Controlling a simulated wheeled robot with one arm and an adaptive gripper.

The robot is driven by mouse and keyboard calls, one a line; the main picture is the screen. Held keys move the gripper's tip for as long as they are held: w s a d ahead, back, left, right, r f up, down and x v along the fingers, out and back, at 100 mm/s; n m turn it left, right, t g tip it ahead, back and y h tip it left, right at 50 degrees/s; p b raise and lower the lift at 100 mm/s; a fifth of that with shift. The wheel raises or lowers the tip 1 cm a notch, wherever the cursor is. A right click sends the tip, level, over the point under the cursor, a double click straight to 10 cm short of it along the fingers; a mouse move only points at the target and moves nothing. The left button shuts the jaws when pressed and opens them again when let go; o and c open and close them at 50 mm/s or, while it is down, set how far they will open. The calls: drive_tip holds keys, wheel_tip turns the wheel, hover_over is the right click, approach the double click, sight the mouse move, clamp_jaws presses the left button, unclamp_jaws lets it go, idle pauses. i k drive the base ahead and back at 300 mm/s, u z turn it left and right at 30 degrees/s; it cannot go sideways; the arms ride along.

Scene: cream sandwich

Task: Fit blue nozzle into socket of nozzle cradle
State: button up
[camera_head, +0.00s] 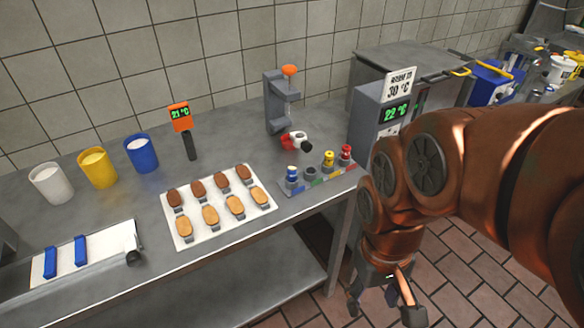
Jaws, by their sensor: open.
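The nozzle cradle (318,183) is a grey strip with coloured marks near the front edge of the steel table. The blue nozzle (292,173), with a white top, stands upright at its left end, by the blue mark. I cannot tell how deep it sits in the socket. To its right is an empty dark socket (310,171), then a yellow nozzle (328,160) and a red nozzle (346,153). My gripper (384,302) is open and empty, pointing down beyond the table's front edge, right of and apart from the cradle.
A grey stand (276,104) with an orange knob and a red-white piece (296,141) is behind the cradle. A white tray (190,240) of several biscuits lies left. White, yellow and blue cups (141,154) stand at the back left. A temperature box (372,115) stands right.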

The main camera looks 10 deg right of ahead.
sight(301, 141)
drive_tip(key=z, duration=1.4)
drive_tip(key=k, duration=1.1)
drive_tip(key=u, duration=2.05)
drive_tip(key=i, duration=0.5)
drive_tip(key=u, duration=0.05)
